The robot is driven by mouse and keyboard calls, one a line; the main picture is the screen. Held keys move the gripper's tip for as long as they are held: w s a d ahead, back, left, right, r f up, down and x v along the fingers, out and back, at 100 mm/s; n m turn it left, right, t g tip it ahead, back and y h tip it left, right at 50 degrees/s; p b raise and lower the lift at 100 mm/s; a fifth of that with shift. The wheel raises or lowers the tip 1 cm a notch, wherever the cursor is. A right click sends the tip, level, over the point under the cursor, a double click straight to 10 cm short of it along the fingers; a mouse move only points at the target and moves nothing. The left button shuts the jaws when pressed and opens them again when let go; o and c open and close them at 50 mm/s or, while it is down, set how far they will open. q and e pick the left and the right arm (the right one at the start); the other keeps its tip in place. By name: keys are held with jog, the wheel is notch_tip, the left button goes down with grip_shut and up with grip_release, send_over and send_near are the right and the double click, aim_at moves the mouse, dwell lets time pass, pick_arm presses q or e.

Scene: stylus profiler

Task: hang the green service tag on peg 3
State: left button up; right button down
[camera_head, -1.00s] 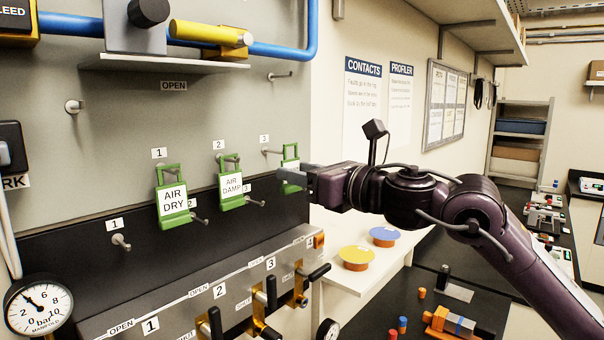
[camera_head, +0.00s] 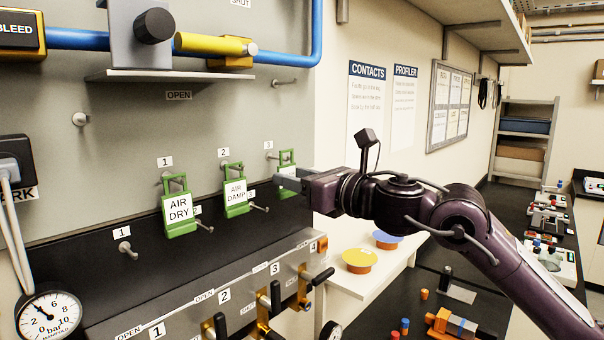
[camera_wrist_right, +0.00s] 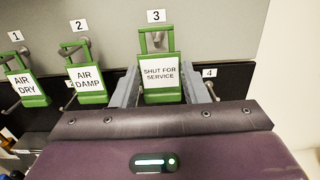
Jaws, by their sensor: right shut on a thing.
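The green service tag, reading "SHUT FOR SERVICE" (camera_wrist_right: 160,73), is upright between the fingers of my right gripper (camera_head: 284,181), which is shut on it. In the head view the fingers partly cover the tag (camera_head: 287,160). Peg 3 (camera_wrist_right: 157,38), under the "3" label, shows within the tag's top loop in the wrist view. In the head view the tag's loop is close to the board at that peg. I cannot tell how far the peg passes through the loop. My left gripper is not in view.
Green tags "AIR DRY" (camera_head: 179,211) and "AIR DAMP" (camera_head: 235,194) hang on pegs 1 and 2, left of my gripper. A lower row of pegs (camera_head: 125,249) and valve handles (camera_head: 276,295) sit below. A shelf (camera_head: 170,74) juts out above.

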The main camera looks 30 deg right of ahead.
jog(key=shift+p+x, duration=0.8)
jog(key=shift+x, duration=0.25)
jog(key=shift+f+b, duration=0.5)
jog(key=shift+b, duration=0.05)
jog(key=c, duration=0.7)
grip_release()
jog(key=shift+c, duration=0.2)
jog(key=shift+c, duration=0.5)
jog(key=b+v, duration=0.8)
jog(key=shift+b, duration=0.3)
